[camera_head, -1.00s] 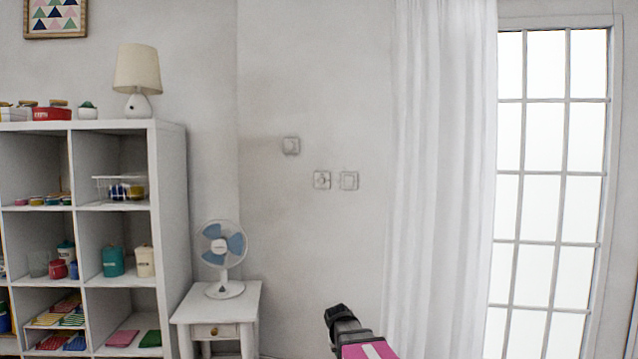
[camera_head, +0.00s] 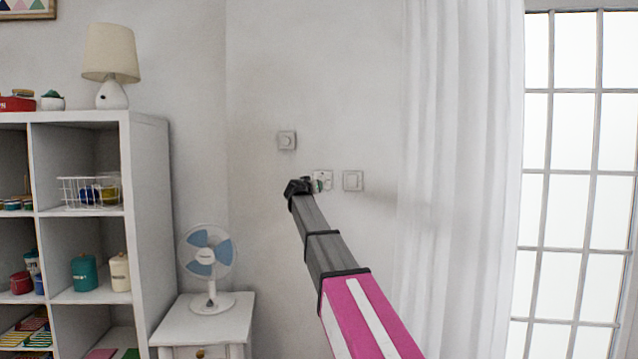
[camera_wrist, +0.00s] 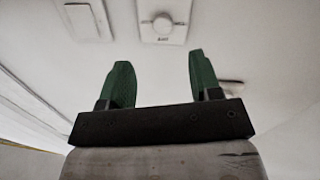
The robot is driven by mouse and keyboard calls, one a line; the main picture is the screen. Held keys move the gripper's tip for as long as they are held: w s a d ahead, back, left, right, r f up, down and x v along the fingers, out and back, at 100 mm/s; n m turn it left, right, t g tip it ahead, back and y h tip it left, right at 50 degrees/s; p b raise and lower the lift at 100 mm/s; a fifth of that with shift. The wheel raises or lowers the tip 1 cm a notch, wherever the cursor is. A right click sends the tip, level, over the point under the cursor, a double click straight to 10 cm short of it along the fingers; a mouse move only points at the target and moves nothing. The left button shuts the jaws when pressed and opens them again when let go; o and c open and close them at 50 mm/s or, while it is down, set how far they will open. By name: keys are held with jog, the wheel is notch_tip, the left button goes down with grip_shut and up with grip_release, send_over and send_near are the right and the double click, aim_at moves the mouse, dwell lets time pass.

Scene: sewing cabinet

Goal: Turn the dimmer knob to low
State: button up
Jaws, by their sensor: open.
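A white wall plate with a round knob (camera_wrist: 163,24), which looks like the dimmer, shows at the top of the wrist view with small marks by its edge. In the head view this plate (camera_head: 323,174) is partly hidden behind my gripper (camera_head: 322,184). In the wrist view my gripper (camera_wrist: 157,62) is open, its two green fingers apart and empty. The knob lies beyond the fingertips, not between them. I cannot tell which way the knob points.
A rocker switch (camera_head: 353,181) is just right of the knob plate. Another wall control (camera_head: 287,140) is above left. A curtain (camera_head: 460,150) hangs at right. A fan (camera_head: 208,262) stands on a small table (camera_head: 190,318), beside a shelf (camera_head: 148,200).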

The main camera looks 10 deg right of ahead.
jog(key=r+x, duration=0.1)
jog(key=x, duration=1)
jog(key=shift+w+a+r, duration=0.2)
jog(key=shift+c, duration=0.3)
jog(key=c, duration=0.9)
